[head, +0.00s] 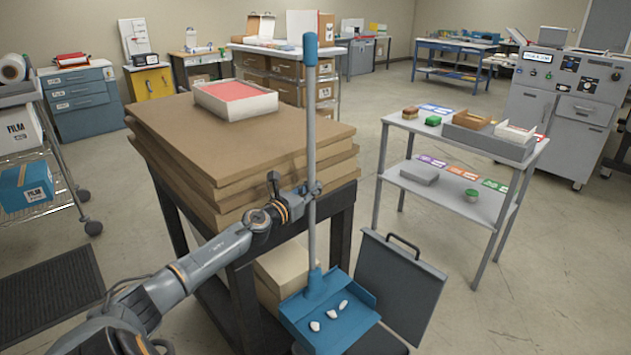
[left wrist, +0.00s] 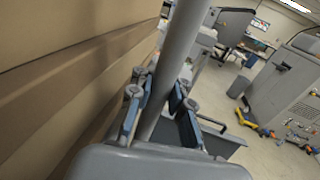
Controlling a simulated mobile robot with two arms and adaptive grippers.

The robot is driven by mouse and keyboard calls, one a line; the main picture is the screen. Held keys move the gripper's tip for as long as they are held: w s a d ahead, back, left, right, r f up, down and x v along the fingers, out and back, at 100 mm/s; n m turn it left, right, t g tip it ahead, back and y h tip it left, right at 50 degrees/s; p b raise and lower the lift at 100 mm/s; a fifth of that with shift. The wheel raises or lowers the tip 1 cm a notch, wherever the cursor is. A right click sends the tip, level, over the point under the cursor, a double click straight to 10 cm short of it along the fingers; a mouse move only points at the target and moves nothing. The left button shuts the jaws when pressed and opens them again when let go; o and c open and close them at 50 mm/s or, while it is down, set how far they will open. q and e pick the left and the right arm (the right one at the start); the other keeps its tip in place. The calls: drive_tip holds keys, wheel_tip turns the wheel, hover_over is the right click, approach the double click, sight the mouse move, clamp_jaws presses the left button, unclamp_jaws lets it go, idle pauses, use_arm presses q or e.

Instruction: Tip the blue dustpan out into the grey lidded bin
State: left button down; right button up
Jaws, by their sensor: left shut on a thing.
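The blue dustpan (head: 330,318) has a long grey upright handle (head: 311,120) with a blue grip on top. Three small white scraps lie in its pan. My left gripper (head: 314,189) is shut on the handle about midway up; the handle also passes between its fingers in the left wrist view (left wrist: 178,50). The grey lidded bin shows its dark grey lid (head: 398,288) with a black handle, standing raised and tilted just right of the pan. The bin's body is mostly hidden below the pan and cut off by the frame. My right gripper is out of view.
A black-framed table with stacked brown boards (head: 230,140) and a white tray of red sheets (head: 236,99) stands close behind my left arm. A grey two-shelf table (head: 460,150) stands to the right. The floor at right front is clear.

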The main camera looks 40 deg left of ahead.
use_arm(q)
drive_tip(key=shift+w+a+r, duration=0.15)
drive_tip(key=shift+a, duration=0.2)
drive_tip(key=shift+w+a+r, duration=0.1)
drive_tip(key=shift+a, duration=0.25)
drive_tip(key=shift+s+d+r+p, duration=0.1)
drive_tip(key=shift+d+r+p, duration=0.1)
drive_tip(key=shift+d+p, duration=0.3)
drive_tip(key=shift+s+d+r+p, duration=0.15)
drive_tip(key=shift+d+p, duration=0.2)
drive_tip(key=shift+d, duration=0.2)
drive_tip(key=shift+m, duration=0.8)
drive_tip(key=d+p, duration=0.1)
drive_tip(key=d, duration=0.1)
drive_tip(key=d+p, duration=0.1)
drive_tip(key=d, duration=0.2)
drive_tip(key=shift+s+d+r+p, duration=0.1)
drive_tip(key=shift+r+p, duration=0.1)
drive_tip(key=shift+p, duration=0.15)
drive_tip(key=shift+m+t, duration=0.3)
drive_tip(key=shift+m, duration=0.3)
drive_tip(key=shift+s+d+f+p, duration=0.15)
drive_tip(key=shift+d+p, duration=0.25)
drive_tip(key=shift+d, duration=0.95)
drive_tip(key=shift+s+d+f+p, duration=0.15)
drive_tip(key=shift+d+p, duration=0.25)
drive_tip(key=shift+d, duration=0.95)
